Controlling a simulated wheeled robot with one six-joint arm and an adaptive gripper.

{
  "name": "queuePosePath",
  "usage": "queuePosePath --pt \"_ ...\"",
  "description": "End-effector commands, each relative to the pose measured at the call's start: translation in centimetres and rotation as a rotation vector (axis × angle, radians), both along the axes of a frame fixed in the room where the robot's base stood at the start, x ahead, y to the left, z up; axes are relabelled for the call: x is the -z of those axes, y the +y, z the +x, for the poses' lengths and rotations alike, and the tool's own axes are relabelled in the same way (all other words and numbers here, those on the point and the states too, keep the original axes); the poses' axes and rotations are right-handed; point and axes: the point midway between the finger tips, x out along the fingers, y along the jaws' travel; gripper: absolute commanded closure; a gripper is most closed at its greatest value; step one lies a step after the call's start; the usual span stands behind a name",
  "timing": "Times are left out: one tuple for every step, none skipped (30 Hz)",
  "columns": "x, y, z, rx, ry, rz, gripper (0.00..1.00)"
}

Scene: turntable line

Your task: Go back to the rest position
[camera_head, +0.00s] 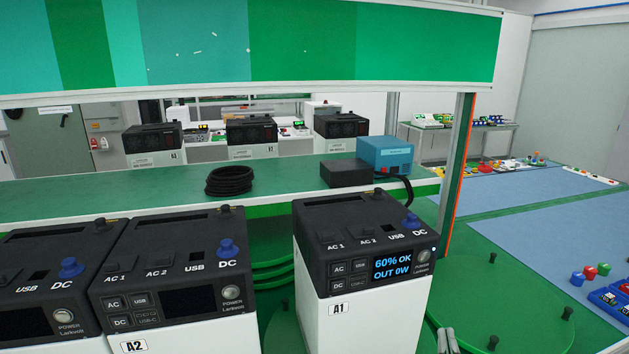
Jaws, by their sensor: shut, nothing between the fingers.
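The tip of my gripper (447,341) shows at the bottom edge, right of the power station labelled A1 (365,322). Its fingers are shut and empty, apart from the unit. The rest of my arm is out of view. A1 stands upright with a lit screen reading 60% OK, OUT 0W, and a blue knob at DC on its top. The A2 power station (170,290) stands to its left with a dark screen. Another such unit (40,285) is cut off at the left edge.
A green shelf (290,172) behind the units holds a coiled black cable (229,181), a black box (346,173) and a blue device (385,154). A green turntable (505,300) with dark pegs lies at right. A post (458,165) rises behind it.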

Motion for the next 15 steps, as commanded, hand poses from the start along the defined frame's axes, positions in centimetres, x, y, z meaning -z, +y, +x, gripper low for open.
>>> queuePosePath --pt "1.9 0.4 -1.4 -0.009 0.038 0.013 1.0" --pt "2.7 0.6 -2.1 -0.014 0.057 0.021 1.0" --pt "3.9 0.8 -3.1 -0.02 0.081 0.031 1.0" --pt "4.8 1.0 -3.8 -0.024 0.1 0.038 1.0" --pt "5.6 1.2 -4.6 -0.028 0.12 0.045 1.0" --pt "6.6 1.4 -5.7 -0.034 0.144 0.056 1.0" --pt "7.4 1.6 -6.5 -0.039 0.163 0.062 1.0" --pt "8.1 1.8 -7.3 -0.042 0.183 0.07 1.0" --pt "9.0 2.0 -8.4 -0.047 0.207 0.079 1.0" --pt "9.7 2.2 -9.2 -0.051 0.225 0.086 1.0" --pt "10.3 2.3 -10.0 -0.055 0.244 0.094 1.0" --pt "11.1 2.5 -11.2 -0.061 0.27 0.104 1.0" --pt "11.7 2.7 -12.0 -0.064 0.288 0.11 1.0" --pt "12.3 2.8 -12.9 -0.066 0.306 0.117 1.0" --pt "13.0 3.0 -14.1 -0.071 0.332 0.127 1.0"
